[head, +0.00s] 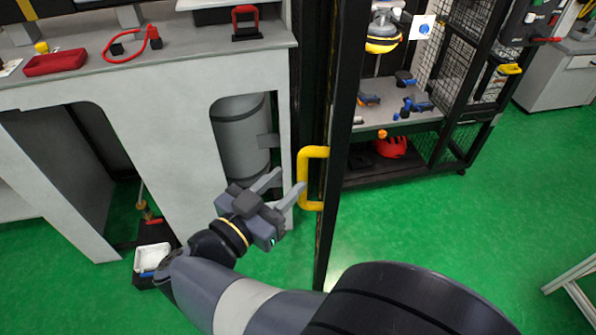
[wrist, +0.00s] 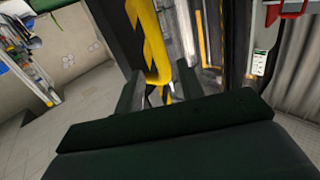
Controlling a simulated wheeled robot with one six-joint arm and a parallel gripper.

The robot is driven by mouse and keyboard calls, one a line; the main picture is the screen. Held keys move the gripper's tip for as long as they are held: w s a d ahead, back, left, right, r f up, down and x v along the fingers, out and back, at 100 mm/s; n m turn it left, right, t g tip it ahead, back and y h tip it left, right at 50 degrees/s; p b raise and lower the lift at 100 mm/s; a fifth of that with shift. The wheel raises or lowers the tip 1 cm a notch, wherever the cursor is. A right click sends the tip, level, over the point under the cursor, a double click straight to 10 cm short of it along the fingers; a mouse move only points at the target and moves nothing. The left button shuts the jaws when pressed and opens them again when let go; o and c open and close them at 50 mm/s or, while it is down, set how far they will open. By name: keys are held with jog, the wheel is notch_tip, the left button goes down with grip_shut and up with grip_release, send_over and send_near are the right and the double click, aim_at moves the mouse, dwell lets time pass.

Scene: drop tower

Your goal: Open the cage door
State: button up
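The cage door shows as a tall, narrow black frame (head: 340,120), nearly edge-on in the head view. A yellow U-shaped handle (head: 304,178) sticks out from its left side. My gripper (head: 290,186) is just left of the handle, with its two fingers apart and pointing toward it. In the wrist view the yellow handle (wrist: 154,45) runs down into the gap between my open fingers (wrist: 160,88). I cannot tell whether either finger touches it. Whether the door is latched or ajar is not clear.
A mesh cage with a shelf (head: 400,117) and a red helmet (head: 392,146) is at the right. Green floor (head: 440,220) is clear at the right.

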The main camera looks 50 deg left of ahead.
aim_at(301, 169)
jog(key=shift+s+d, duration=0.15)
jog(key=shift+s, duration=1.05)
jog(key=shift+s+d, duration=0.15)
jog(key=shift+s, duration=1)
jog(key=shift+w, duration=0.1)
jog(key=w, duration=0.3)
jog(key=w+a+p, duration=0.1)
jog(key=w, duration=0.7)
jog(key=shift+a, duration=0.2)
jog(key=shift+s, duration=0.1)
